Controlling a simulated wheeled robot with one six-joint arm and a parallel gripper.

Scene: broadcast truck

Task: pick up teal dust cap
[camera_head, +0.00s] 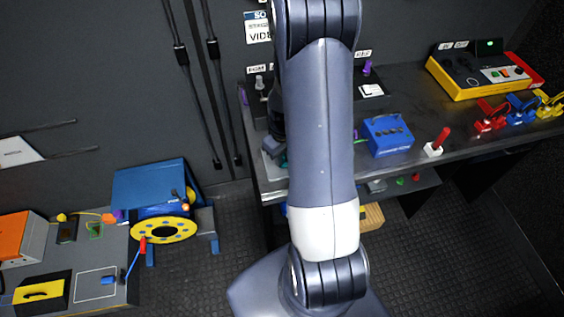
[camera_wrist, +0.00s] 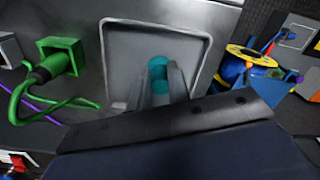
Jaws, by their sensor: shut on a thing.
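The teal dust cap (camera_wrist: 158,72) shows in the wrist view between the two grey fingers of my gripper (camera_wrist: 160,80). The fingers are shut on it, one on each side, and cover part of it. Behind it is a grey square area with a pale raised border (camera_wrist: 112,65); I cannot tell whether the cap touches it. In the head view my arm hides most of the gripper, which is at the left end of the dark bench. Only a sliver of teal shows there.
A green plug in a green socket (camera_wrist: 63,55) with a trailing cable is left of the cap. A blue box (camera_head: 388,136), a red-handled switch (camera_head: 437,142) and coloured clamps stand along the bench (camera_head: 460,125). A yellow-and-blue reel (camera_head: 164,230) is at lower left.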

